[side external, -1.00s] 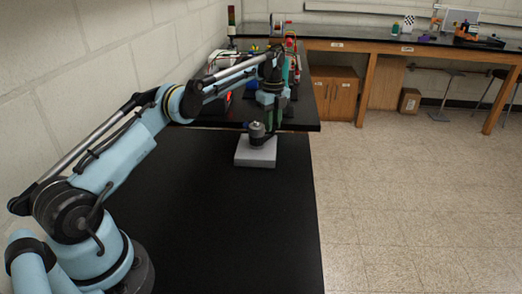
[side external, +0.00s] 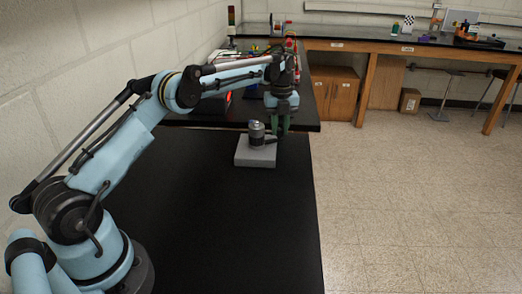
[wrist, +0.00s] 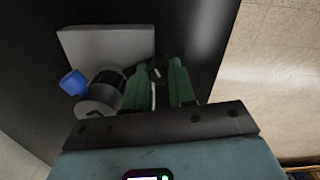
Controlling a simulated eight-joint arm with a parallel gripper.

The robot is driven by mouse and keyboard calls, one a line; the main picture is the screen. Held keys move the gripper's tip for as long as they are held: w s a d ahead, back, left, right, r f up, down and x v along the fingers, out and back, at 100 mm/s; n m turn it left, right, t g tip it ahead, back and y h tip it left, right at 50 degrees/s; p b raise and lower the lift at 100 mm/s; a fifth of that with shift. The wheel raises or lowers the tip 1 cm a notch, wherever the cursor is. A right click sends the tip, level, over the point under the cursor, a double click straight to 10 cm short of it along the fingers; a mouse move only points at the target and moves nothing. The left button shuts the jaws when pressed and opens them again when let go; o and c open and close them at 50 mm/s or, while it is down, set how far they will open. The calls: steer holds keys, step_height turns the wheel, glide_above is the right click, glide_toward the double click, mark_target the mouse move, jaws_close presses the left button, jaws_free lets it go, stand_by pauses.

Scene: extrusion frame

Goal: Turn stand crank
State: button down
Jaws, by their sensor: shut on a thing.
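The crank stand has a pale grey block base (side external: 255,155) at the far end of the black table, with a grey, dark-banded cylinder (side external: 257,134) upright on it. In the wrist view the base (wrist: 92,44) and cylinder (wrist: 104,94) lie left of my fingers. A dark crank arm (side external: 298,138) sticks out to the right of the cylinder. My gripper (side external: 279,130) points down just right of the cylinder. In the wrist view its green fingers (wrist: 158,76) are shut on the dark crank handle between them. The fingers partly hide the handle.
A blue piece (wrist: 73,83) shows beside the cylinder in the wrist view. The black tabletop (side external: 220,220) is clear in front of the stand. The table's right edge is close to the stand. A second black bench with assorted items stands behind.

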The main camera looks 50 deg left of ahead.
steer(key=shift+s+d+m, duration=0.3)
steer(key=shift+d+m, duration=0.25)
steer(key=shift+m, duration=0.3)
steer(key=shift+s+d+m, duration=0.25)
steer(key=shift+d+m, duration=0.25)
steer(key=shift+m, duration=0.35)
steer(key=shift+s+d+m, duration=0.4)
steer(key=shift+m, duration=0.5)
steer(key=shift+s+d+m, duration=0.4)
steer(key=shift+m, duration=0.5)
steer(key=c, duration=0.9)
jaws_free()
steer(key=shift+c, duration=0.2)
step_height(320, 180, up, 12)
